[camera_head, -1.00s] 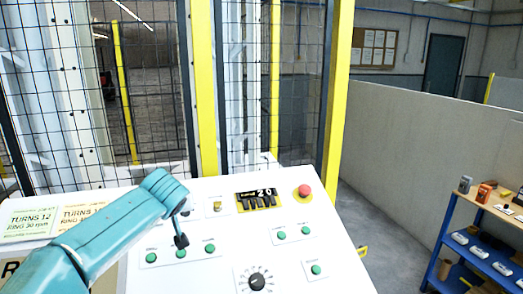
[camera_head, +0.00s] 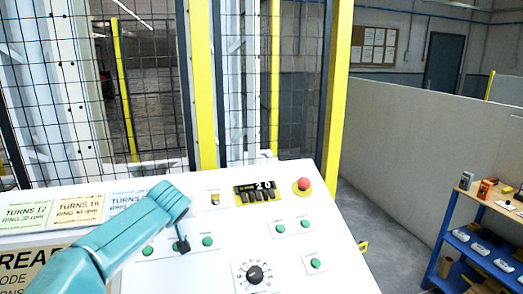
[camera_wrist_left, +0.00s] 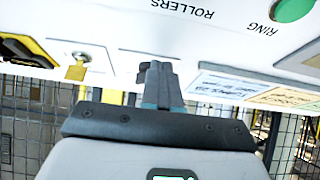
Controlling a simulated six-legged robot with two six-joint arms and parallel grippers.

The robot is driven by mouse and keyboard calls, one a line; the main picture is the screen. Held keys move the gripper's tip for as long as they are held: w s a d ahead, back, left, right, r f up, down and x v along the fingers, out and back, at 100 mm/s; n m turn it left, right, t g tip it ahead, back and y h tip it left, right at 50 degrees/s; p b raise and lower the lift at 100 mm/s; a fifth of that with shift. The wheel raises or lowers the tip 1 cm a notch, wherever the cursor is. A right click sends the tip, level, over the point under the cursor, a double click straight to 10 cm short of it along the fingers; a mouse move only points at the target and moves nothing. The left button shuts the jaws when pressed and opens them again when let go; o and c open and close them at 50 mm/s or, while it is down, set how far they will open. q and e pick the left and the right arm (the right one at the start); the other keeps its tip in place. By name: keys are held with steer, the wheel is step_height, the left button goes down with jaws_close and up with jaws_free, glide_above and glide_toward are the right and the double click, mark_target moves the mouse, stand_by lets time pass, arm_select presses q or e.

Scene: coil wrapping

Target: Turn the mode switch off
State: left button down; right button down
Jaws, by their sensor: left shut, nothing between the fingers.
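My left gripper (camera_head: 183,246) hangs from the teal arm above the white control panel (camera_head: 300,255). It overlaps the middle of a row of green buttons in the head view. In the left wrist view its narrow fingers (camera_wrist_left: 160,68) are closed together and empty. They lie in front of a dark part (camera_wrist_left: 143,72) on a switch plate, mostly hidden; contact cannot be told. A brass-coloured switch (camera_head: 215,198) stands to the right of the arm, and also shows in the wrist view (camera_wrist_left: 78,68). No readable label identifies the mode switch. My right gripper is not in view.
A rotary dial (camera_head: 255,275), a red mushroom button (camera_head: 303,184) and a counter (camera_head: 256,192) are on the panel. Turns placards (camera_head: 80,208) stand at left. A mesh fence (camera_head: 150,90) rises behind. A blue-shelved rack (camera_head: 480,240) is at right.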

arm_select(q)
steer(key=shift+w, duration=0.15)
steer(key=shift+r, duration=0.2)
stand_by(0.3)
steer(key=shift+d, duration=0.1)
steer(key=shift+d+b, duration=0.2)
steer(key=shift+b, duration=0.15)
steer(key=shift+w+d, duration=0.1)
steer(key=shift+d, duration=0.35)
steer(key=shift+a+f+b, duration=0.15)
steer(key=shift+a+b, duration=0.05)
steer(key=shift+b, duration=0.3)
steer(key=shift+s+f+b, duration=0.15)
steer(key=shift+s+b, duration=0.05)
steer(key=shift+b, duration=0.2)
step_height(320, 180, up, 5)
steer(key=s+p, duration=0.2)
steer(key=shift+s+d+r, duration=0.2)
steer(key=shift+s+d, duration=0.1)
steer(key=shift+d, duration=0.1)
